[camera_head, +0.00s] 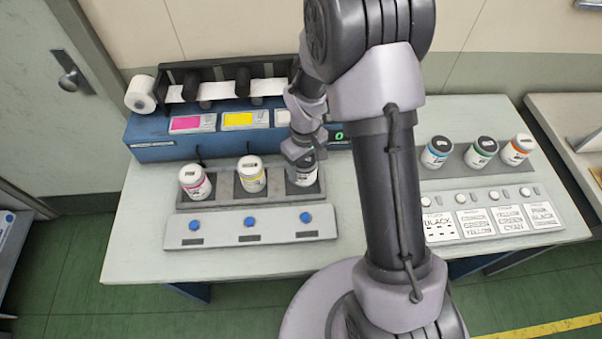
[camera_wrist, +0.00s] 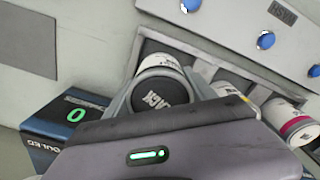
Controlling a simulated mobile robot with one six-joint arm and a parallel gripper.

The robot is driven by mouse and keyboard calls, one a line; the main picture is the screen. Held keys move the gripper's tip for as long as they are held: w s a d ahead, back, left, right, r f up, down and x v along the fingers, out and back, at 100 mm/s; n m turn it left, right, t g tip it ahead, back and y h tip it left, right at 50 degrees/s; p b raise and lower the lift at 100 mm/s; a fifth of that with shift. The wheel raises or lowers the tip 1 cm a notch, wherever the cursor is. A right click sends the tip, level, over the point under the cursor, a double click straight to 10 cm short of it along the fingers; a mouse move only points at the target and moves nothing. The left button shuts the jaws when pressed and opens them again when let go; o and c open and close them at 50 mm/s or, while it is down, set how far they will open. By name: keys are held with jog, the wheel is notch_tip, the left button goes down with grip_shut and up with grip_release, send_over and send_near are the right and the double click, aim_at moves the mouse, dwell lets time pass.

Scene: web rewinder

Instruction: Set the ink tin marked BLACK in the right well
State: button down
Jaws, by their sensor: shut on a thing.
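My gripper (camera_head: 302,156) is shut on the tin marked BLACK, which has a white body and a dark lid (camera_wrist: 160,95). In the head view the tin (camera_head: 304,177) is upright at the right well of the three-well tray (camera_head: 251,202), partly hidden by my gripper. I cannot tell whether its base touches the well floor. A pink-banded tin (camera_head: 195,183) stands in the left well and a yellow-banded tin (camera_head: 251,174) in the middle well.
A panel with three blue buttons (camera_head: 249,228) lies in front of the tray. The blue rewinder (camera_head: 165,148) stands behind it. At right, a rack holds blue-banded (camera_head: 437,151), green-banded (camera_head: 482,152) and orange-banded (camera_head: 517,149) tins, with printed cards (camera_head: 440,226) in front.

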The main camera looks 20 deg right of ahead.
jog(key=shift+w+a+f, duration=0.15)
jog(key=shift+w+a, duration=0.05)
jog(key=shift+w, duration=0.15)
notch_tip(320, 180, down, 4)
jog(key=shift+r+b, duration=0.25)
jog(key=shift+b, duration=0.65)
jog(key=shift+r, duration=0.15)
jog(key=shift+c, duration=1.5)
grip_release()
